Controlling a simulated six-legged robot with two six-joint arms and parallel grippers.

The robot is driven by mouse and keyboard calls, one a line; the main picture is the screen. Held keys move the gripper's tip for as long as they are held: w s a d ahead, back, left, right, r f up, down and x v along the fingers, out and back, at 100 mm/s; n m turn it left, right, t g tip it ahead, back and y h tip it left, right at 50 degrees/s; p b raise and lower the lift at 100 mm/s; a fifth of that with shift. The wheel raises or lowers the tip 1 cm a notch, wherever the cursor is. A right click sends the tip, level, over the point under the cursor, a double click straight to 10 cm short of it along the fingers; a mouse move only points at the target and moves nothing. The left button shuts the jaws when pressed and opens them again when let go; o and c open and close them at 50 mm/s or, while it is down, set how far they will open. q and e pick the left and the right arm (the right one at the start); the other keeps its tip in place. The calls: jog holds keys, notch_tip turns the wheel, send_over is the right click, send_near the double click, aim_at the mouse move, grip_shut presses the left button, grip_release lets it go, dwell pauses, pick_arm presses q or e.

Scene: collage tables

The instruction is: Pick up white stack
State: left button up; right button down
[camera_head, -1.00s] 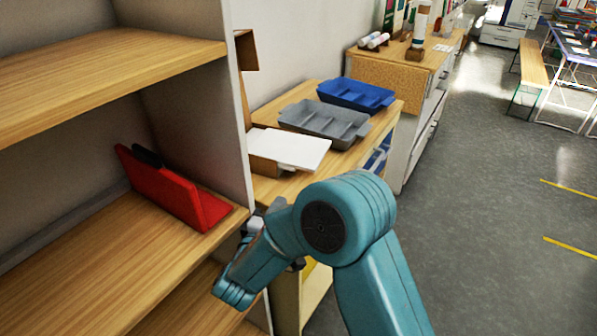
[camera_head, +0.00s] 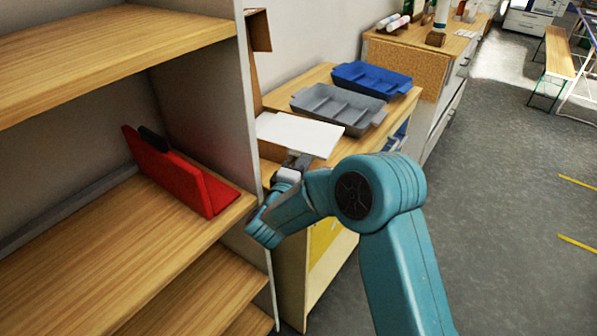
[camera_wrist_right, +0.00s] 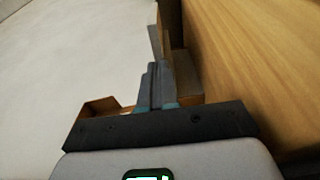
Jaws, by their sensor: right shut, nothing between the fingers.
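The white stack (camera_head: 298,133) is a flat white slab in the head view. It lies on the wooden table just right of the shelf unit, its near edge above my right gripper. My right gripper (camera_head: 300,161) is at that near edge, with its fingers shut and empty. Its tips are partly hidden by the stack, and I cannot tell whether they touch it. In the right wrist view the shut fingers (camera_wrist_right: 157,84) point forward between a large pale surface on the left and wood on the right. My left gripper is not in view.
The wooden shelf unit (camera_head: 95,270) stands close at the left, holding a red folder-like object (camera_head: 172,176). A cardboard piece (camera_head: 258,30) stands by its side panel. Grey (camera_head: 337,104) and blue (camera_head: 370,80) trays lie behind the stack. Open floor (camera_head: 500,220) is at the right.

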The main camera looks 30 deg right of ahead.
aim_at(317, 157)
jog(key=shift+w+d, duration=0.15)
jog(key=shift+d, duration=0.1)
jog(key=d, duration=0.1)
jog(key=d+p, duration=0.1)
jog(key=shift+s+d+r, duration=0.15)
jog(key=shift+s+d, duration=0.15)
jog(key=shift+d, duration=0.15)
dwell(0.3)
